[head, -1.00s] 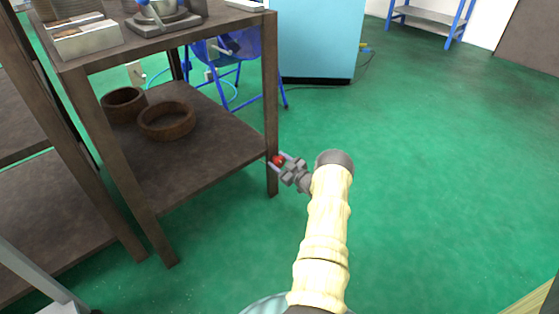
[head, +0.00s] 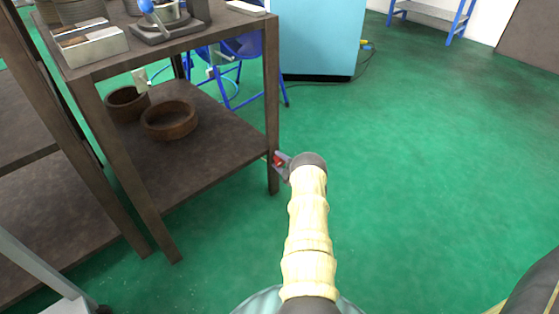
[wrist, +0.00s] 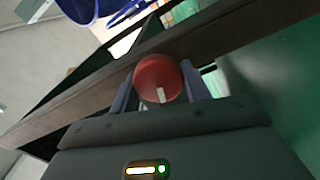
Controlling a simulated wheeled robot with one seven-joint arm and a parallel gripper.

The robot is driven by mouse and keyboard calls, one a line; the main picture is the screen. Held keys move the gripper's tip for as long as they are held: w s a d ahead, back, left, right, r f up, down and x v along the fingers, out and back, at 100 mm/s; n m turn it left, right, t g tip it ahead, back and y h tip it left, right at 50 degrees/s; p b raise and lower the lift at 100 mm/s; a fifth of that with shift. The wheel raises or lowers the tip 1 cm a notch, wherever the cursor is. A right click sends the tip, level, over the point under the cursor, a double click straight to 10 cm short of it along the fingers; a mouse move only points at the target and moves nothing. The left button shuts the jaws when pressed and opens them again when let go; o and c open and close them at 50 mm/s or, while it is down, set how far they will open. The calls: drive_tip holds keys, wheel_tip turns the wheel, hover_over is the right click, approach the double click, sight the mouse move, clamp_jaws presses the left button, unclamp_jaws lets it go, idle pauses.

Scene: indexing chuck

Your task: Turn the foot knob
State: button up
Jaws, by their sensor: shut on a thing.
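The foot knob (wrist: 159,80) is a round red knob with a white mark on its face. In the wrist view it sits between the two fingers of my gripper (wrist: 160,88), which is shut on it. In the head view the red knob (head: 279,160) shows small at the front right leg of the bench, near the lower shelf. My gripper (head: 282,163) is at that leg, partly hidden behind my arm. The white mark points downward in the wrist view.
The dark bench (head: 272,90) has a lower shelf (head: 200,165) with two brown rings (head: 168,121) on it. A metal box (head: 90,45) stands on its top. A blue cabinet (head: 318,40) stands behind. The green floor to the right is clear.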

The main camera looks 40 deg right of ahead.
drive_tip(key=n+p, duration=0.1)
drive_tip(key=n, duration=0.2)
drive_tip(key=shift+f+n, duration=0.15)
drive_tip(key=shift+n, duration=0.25)
drive_tip(key=n, duration=0.3)
drive_tip(key=shift+f+n+p, duration=0.1)
drive_tip(key=shift+n+p, duration=0.2)
drive_tip(key=n, duration=0.3)
drive_tip(key=shift+d+f+n, duration=0.1)
drive_tip(key=shift+n, duration=0.2)
drive_tip(key=shift+d+n, duration=0.15)
drive_tip(key=shift+n, duration=1.75)
drive_tip(key=shift+s, duration=0.1)
drive_tip(key=o, duration=1)
